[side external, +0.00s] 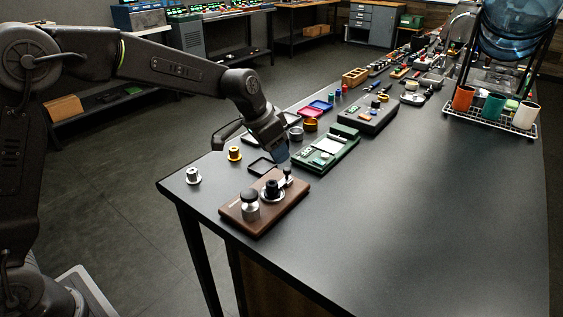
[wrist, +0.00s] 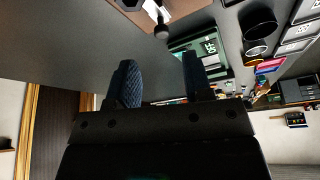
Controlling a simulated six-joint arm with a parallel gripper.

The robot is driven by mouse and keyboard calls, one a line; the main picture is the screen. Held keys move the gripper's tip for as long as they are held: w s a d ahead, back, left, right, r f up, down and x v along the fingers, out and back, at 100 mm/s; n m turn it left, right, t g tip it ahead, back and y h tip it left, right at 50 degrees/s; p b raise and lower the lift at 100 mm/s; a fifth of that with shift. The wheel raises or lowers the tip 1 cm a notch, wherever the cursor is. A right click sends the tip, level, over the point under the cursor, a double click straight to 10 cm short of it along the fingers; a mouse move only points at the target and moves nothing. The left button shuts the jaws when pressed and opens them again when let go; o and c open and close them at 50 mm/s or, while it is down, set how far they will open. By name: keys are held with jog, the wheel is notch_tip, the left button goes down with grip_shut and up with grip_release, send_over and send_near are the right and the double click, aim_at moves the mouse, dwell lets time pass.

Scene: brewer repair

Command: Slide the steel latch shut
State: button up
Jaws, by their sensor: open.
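A brown board (side external: 238,216) lies near the front left corner of the dark table and carries several fittings. A small steel piece with a black ball knob (side external: 287,172), seemingly the latch, stands at the board's far right end. I cannot tell its slide position. In the wrist view, the board's edge (wrist: 185,8) and the black ball knob (wrist: 162,31) show at the top. My gripper (side external: 282,158) is just above and behind the knob, apart from it as far as I can see. In the wrist view, my gripper's fingers (wrist: 159,75) are spread with nothing between them.
On the board are a black-capped steel cylinder (side external: 250,207) and a dark knob on a pale ring (side external: 271,190). A green device (side external: 325,152) and a dark tray (side external: 262,166) lie close behind. Small spools (side external: 193,176) stand left. The table's front right is clear.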

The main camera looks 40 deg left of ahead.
jog(key=v, duration=0.7)
jog(key=shift+s+r, duration=0.1)
jog(key=shift+s, duration=0.05)
